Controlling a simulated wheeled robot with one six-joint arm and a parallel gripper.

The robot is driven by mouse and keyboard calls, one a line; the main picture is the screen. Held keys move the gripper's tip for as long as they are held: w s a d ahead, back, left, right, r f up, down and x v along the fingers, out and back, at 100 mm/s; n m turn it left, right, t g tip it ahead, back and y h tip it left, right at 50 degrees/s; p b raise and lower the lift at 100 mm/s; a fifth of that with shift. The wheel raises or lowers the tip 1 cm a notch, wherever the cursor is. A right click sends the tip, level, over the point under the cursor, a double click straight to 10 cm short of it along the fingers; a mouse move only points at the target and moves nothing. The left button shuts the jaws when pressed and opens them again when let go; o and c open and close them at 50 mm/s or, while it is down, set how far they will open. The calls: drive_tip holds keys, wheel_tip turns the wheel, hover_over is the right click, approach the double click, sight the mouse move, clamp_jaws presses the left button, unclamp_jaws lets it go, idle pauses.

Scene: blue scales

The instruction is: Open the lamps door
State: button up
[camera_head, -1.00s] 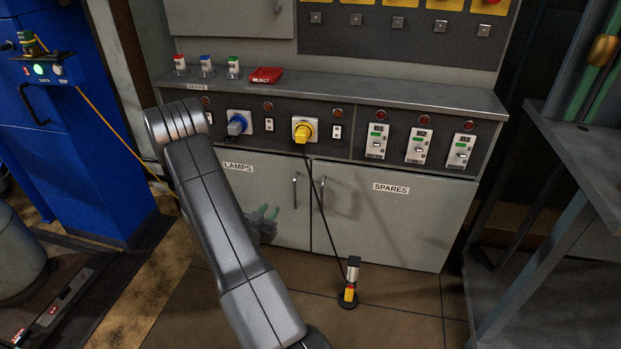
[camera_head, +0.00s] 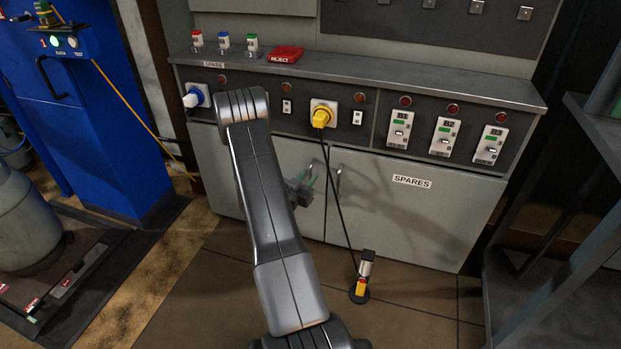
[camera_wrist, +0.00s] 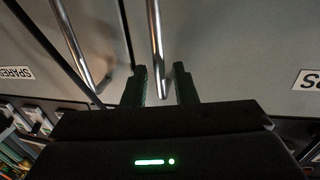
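The lamps door (camera_head: 290,152) is the left grey cabinet door under the dark panel. It looks closed, and my arm hides its label and much of its surface. Its metal bar handle (camera_wrist: 155,40) runs down towards the gap between my fingers in the wrist view. My gripper (camera_wrist: 160,70) is open, one finger on each side of the handle's end, with no clear contact. In the head view my gripper (camera_head: 302,187) is partly hidden behind my arm, beside the handle.
The spares door (camera_head: 410,215) is to the right, with its own handle (camera_head: 338,182) close by. A black cable hangs from the yellow plug (camera_head: 321,116) past the handles to a connector (camera_head: 362,278) on the floor. A blue cabinet (camera_head: 95,120) stands left.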

drive_tip(key=shift+x, duration=1.05)
clamp_jaws()
